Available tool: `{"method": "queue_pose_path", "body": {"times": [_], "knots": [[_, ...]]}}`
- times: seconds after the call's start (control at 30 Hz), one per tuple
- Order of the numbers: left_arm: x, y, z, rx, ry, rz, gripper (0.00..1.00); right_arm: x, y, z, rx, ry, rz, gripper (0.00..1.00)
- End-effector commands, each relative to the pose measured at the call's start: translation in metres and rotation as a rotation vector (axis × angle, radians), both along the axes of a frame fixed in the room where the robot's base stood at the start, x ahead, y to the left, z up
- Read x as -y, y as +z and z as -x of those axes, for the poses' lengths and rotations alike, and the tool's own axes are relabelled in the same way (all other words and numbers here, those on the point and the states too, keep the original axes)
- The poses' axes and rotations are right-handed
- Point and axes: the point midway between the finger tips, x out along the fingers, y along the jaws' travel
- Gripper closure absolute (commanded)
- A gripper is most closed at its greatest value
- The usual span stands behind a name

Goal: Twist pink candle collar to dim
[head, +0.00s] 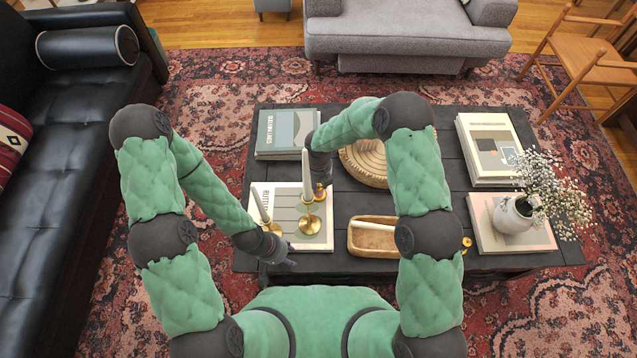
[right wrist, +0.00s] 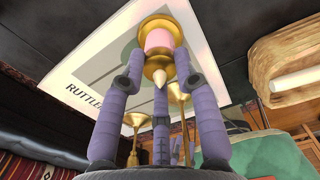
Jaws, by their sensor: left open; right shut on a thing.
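The pink candle (right wrist: 158,40) shows in the right wrist view as a short pink band between gold parts. Its gold collar (right wrist: 157,64) lies between the fingers of my right gripper (right wrist: 160,76), which is shut on it. In the head view my right gripper (head: 320,170) reaches down behind a tall white candle; the pink part is hidden there, and a little brass (head: 319,190) shows below the hand. My left gripper (head: 285,265) is open and empty at the table's near edge, below the candlesticks.
Brass candlesticks with white candles (head: 307,177) (head: 261,205) stand on a book (head: 285,192) close to both hands. A wooden tray (head: 357,240) holds a white candle.

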Motion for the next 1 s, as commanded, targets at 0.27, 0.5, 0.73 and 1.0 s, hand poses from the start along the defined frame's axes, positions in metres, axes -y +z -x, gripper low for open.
{"method": "queue_pose_path", "body": {"times": [0.27,0.5,0.73,1.0], "knots": [[0.000,0.006,0.000,0.000,0.000,0.000,0.57,0.000,0.001,0.000,0.000,-0.143,0.000,1.00],[0.000,0.012,0.000,0.000,0.000,0.000,0.57,0.000,0.001,0.000,0.000,-0.359,0.000,1.00],[0.000,0.014,0.000,0.000,0.000,0.000,0.57,0.000,0.001,0.000,0.000,-0.577,0.000,1.00],[0.000,0.014,0.000,0.000,0.000,0.000,0.57,0.000,0.000,0.000,0.000,-0.801,0.000,1.00]]}}
